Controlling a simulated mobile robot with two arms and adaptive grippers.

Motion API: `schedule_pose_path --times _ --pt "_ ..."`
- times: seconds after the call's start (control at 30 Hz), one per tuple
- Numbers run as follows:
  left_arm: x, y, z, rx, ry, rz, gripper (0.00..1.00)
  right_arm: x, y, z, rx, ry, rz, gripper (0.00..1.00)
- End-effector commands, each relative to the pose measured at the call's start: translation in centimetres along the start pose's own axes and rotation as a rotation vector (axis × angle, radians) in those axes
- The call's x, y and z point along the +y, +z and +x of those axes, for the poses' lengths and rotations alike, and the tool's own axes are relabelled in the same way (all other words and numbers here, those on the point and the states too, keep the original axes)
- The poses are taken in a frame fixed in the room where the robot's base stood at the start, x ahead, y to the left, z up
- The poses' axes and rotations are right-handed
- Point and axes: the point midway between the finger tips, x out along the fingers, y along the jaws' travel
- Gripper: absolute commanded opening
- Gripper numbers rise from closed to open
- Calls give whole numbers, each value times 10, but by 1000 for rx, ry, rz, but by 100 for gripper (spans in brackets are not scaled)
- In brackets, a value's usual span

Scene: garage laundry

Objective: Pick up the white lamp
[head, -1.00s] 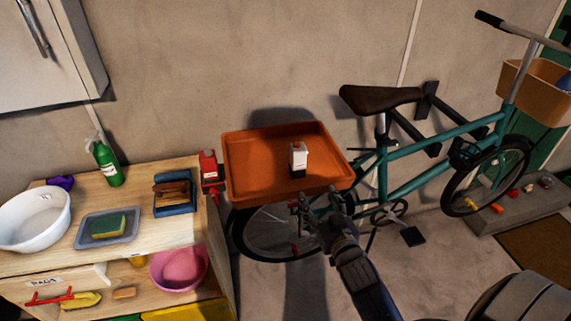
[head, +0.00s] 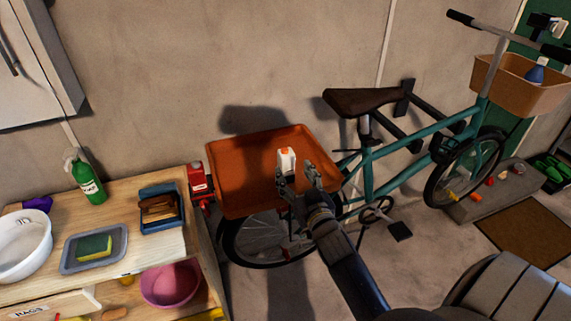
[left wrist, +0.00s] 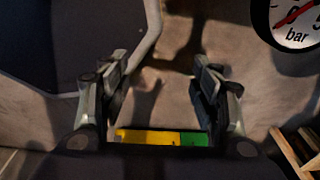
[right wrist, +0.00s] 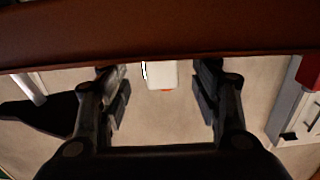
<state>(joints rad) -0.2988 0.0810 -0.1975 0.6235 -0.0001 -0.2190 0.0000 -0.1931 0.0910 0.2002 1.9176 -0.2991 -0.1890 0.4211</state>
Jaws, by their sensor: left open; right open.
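The white lamp (head: 286,161) is a small white block with an orange-red spot on top. It stands in the orange tray (head: 232,180) beside the bicycle. My right gripper (head: 297,177) is open at the tray's front right, close to the lamp and partly covering its lower part. In the right wrist view the lamp (right wrist: 162,76) shows between the spread fingers, partly cut off by the dark red-brown tray edge (right wrist: 160,30). I cannot tell whether the fingers touch it. My left gripper (left wrist: 162,75) is open and empty, away from the lamp.
A red object (head: 198,178) stands at the tray's left edge, next to the wooden bench (head: 120,195). The teal bicycle (head: 400,150) stands right of the tray. A round gauge (left wrist: 296,20) is close to my left gripper's right side.

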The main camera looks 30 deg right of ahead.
Motion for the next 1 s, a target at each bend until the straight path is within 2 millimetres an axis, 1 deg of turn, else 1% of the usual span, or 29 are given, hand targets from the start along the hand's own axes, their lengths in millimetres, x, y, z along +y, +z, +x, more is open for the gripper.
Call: schedule_pose_path --times 0.03,0.13,0.27,0.43,0.6,0.7,0.9,0.93,0.97,1.0 --pt "1 4 -2 -6 1 0 57 0 -2 6 1 0 -1 58" --pt "2 7 -3 -12 3 1 57 0 -1 12 0 0 -1 58" --pt "4 6 -8 -12 4 2 57 0 -2 20 0 0 -2 58" --pt "4 4 -19 -11 5 3 57 -2 -3 43 0 0 -1 58" --pt "3 3 -22 -9 5 3 57 -2 -1 60 0 0 0 58" --pt "3 1 -22 -6 4 3 57 -2 1 64 -1 0 0 58" --pt "3 -2 -22 -2 4 3 57 -2 1 64 0 0 -1 58" --pt "2 -2 -22 -2 4 2 57 -2 1 64 0 0 -1 54" --pt "2 -2 -22 -2 4 3 57 -2 1 64 0 0 -1 47" --pt "2 -2 -22 -2 4 2 57 -2 1 64 0 0 -1 38"
